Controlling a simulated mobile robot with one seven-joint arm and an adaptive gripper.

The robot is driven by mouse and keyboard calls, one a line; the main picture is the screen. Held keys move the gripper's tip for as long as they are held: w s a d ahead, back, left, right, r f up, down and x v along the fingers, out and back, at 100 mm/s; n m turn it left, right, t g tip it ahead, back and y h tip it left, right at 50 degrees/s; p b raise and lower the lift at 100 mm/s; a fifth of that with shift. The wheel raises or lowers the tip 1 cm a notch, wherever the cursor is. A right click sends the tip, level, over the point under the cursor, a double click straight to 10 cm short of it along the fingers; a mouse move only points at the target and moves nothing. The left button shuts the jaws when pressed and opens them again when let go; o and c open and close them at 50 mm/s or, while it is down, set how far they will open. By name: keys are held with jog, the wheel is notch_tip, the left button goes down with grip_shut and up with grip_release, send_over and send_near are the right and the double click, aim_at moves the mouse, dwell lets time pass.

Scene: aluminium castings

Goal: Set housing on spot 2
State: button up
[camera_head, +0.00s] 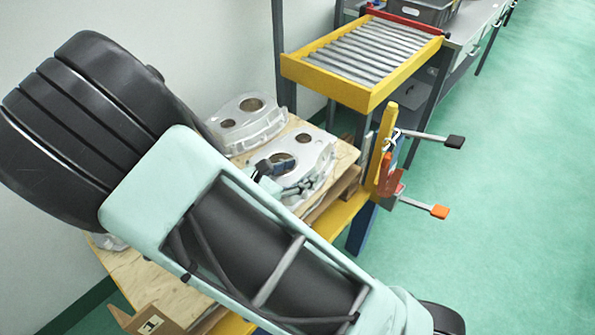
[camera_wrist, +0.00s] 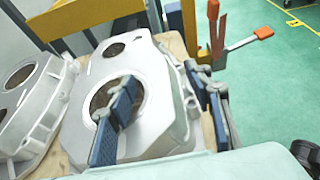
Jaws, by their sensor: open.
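A grey cast housing (camera_head: 318,153) with round bores lies flat on the wooden board of a pallet; it also fills the middle of the wrist view (camera_wrist: 153,65). My gripper (camera_head: 284,178) is at this housing, partly hidden behind my arm in the head view. In the wrist view my gripper (camera_wrist: 163,88) is open, one blue-padded finger over the large bore and the other beyond the right outer edge. The housing's wall lies between them; I cannot tell whether they touch it. A second housing (camera_head: 237,124) lies beside it, also at left in the wrist view (camera_wrist: 28,98). I cannot make out spot 2.
A card marked 1 (camera_head: 150,322) stands at the near pallet edge. Another casting (camera_head: 108,241) shows partly behind my arm. A yellow-framed roller conveyor (camera_head: 372,50) stands behind. Clamps with orange and black handles (camera_head: 438,211) stick out right of the pallet. Green floor at right is clear.

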jog(key=p+v, duration=0.1)
jog(key=v, duration=1.1)
jog(key=shift+w+d, duration=0.1)
